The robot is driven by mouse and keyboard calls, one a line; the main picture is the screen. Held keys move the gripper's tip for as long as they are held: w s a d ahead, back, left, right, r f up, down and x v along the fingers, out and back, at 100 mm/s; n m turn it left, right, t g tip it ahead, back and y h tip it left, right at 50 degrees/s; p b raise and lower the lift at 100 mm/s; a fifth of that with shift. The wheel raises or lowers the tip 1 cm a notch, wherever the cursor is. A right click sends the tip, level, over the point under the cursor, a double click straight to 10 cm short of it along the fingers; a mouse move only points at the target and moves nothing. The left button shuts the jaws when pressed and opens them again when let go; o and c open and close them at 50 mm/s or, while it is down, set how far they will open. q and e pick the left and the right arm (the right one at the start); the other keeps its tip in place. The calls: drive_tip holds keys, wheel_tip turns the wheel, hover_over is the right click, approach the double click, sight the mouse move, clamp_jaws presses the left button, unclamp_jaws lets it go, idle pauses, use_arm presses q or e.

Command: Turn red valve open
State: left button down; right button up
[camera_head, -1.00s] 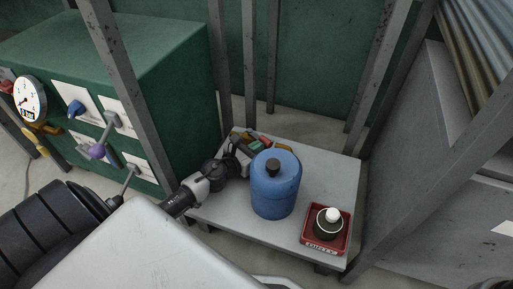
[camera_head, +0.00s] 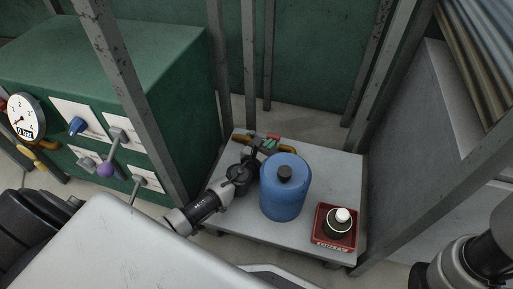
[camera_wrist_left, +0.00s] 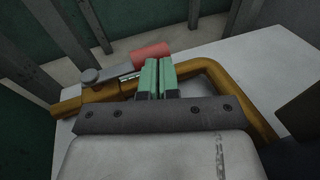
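The red valve handle (camera_wrist_left: 150,52) sits on the end of a flat grey lever (camera_wrist_left: 108,74). The lever is joined to a yellow bent pipe (camera_wrist_left: 213,72) above the low grey table. In the head view the red handle (camera_head: 273,136) is small and partly hidden by my left gripper (camera_head: 268,145). In the left wrist view the green fingers of my left gripper (camera_wrist_left: 159,62) are together with only a thin gap. Their tips are right at the near side of the red handle; I cannot tell whether they touch it. My right gripper is out of view.
A blue canister (camera_head: 285,200) stands close beside my left wrist on the grey table (camera_head: 345,180). Grey posts and a green cabinet (camera_head: 150,60) stand at left.

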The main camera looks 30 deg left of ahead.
use_arm(q)
drive_tip(key=shift+s, duration=0.1)
idle(0.3)
drive_tip(key=s, duration=0.3)
drive_tip(key=s+a+r+p, duration=0.1)
drive_tip(key=s, duration=0.6)
drive_tip(key=shift+s+a+r, duration=0.15)
drive_tip(key=shift+s+a, duration=0.05)
drive_tip(key=shift+s, duration=0.05)
drive_tip(key=shift+s, duration=0.1)
